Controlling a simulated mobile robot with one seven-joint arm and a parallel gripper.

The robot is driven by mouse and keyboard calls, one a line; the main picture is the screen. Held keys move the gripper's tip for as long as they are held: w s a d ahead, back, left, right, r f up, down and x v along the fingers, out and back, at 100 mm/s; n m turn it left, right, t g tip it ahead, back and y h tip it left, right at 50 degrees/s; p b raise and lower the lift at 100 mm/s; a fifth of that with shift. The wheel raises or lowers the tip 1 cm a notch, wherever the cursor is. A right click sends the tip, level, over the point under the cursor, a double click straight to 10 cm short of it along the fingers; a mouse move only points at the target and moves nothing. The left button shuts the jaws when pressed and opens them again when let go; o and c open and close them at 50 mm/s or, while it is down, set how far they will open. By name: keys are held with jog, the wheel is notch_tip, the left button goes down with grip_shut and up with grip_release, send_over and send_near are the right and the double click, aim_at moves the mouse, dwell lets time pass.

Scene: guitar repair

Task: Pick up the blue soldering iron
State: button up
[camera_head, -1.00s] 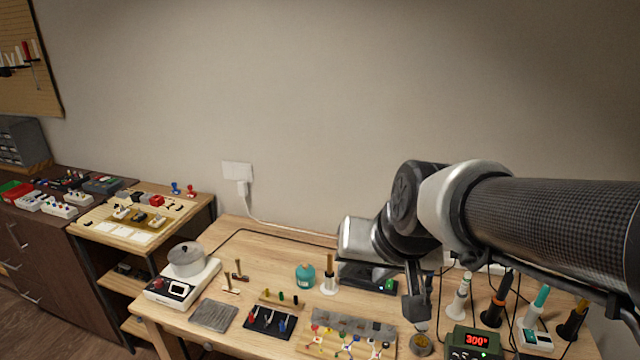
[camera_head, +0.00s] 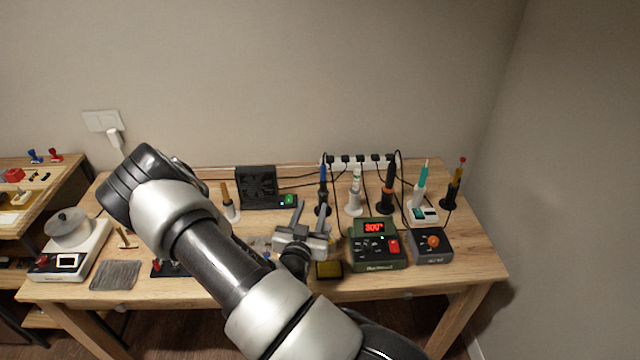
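The blue soldering iron (camera_head: 323,174) stands upright in a dark holder near the back of the wooden workbench, left of the other irons. Its handle top is blue and its cord runs to the power strip. My gripper (camera_head: 311,210) is in front of and slightly left of it, with its two fingers apart and pointing toward the back of the bench. Nothing shows between the fingers. The lower part of the holder is close behind the right finger, and I cannot tell whether they touch.
A white iron (camera_head: 356,182), an orange-black iron (camera_head: 388,188) and a teal iron (camera_head: 421,180) stand to the right. A black fan box (camera_head: 257,187) stands left. Cords hang behind the irons.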

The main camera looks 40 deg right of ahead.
jog(key=t+p, duration=0.1)
send_near(323, 172)
jog(key=shift+n, duration=0.4)
jog(key=x, duration=0.5)
jog(key=shift+w+d+f, duration=0.25)
jog(key=shift+w, duration=0.05)
jog(key=p+x, duration=0.1)
jog(key=x, duration=0.4)
jog(key=shift+d+r, duration=0.1)
jog(key=shift+r, duration=0.1)
grip_shut()
